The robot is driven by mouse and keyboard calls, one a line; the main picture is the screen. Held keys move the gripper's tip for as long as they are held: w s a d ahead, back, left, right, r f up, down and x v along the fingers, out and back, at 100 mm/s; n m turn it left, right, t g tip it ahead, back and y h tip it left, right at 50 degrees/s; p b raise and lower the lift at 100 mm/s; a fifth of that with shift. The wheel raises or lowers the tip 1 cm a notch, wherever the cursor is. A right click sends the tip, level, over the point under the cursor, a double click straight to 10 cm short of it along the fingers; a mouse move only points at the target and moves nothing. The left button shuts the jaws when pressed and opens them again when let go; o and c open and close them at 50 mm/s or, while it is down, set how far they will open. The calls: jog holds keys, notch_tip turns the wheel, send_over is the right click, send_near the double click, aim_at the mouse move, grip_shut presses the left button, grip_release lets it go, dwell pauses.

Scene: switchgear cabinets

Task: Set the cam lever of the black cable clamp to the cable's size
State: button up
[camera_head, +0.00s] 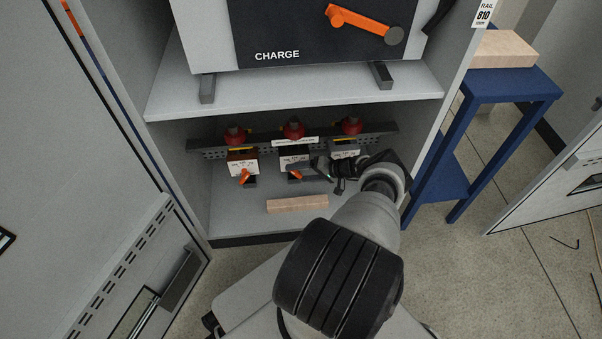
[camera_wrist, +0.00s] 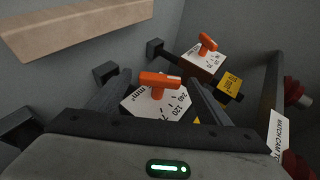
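Three cable clamps sit in a row on the cabinet's lower shelf, each beneath a red part. The left clamp (camera_head: 243,165) looks brownish and has an orange lever (camera_head: 244,175). The middle clamp (camera_head: 295,163) looks dark, with an orange cam lever (camera_head: 296,174). The right clamp (camera_head: 345,152) is mostly hidden by my gripper (camera_head: 328,168). In the wrist view my gripper (camera_wrist: 158,88) is open, its fingers on either side of what appears to be the middle clamp's lever (camera_wrist: 158,80). That lever stands over a white dial (camera_wrist: 172,104) with several numbers; the exact setting is unclear.
A perforated rail (camera_head: 213,153) runs behind the clamps. A wooden block (camera_head: 297,203) lies in front of them, also in the wrist view (camera_wrist: 75,28). A shelf (camera_head: 300,97) with the CHARGE unit (camera_head: 290,30) hangs above. A placard (camera_wrist: 278,140) reads "MATCH CAM TO".

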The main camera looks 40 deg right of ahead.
jog(key=p+v, duration=0.4)
jog(key=v, duration=1.3)
jog(key=shift+s, duration=0.2)
jog(key=shift+r, duration=0.15)
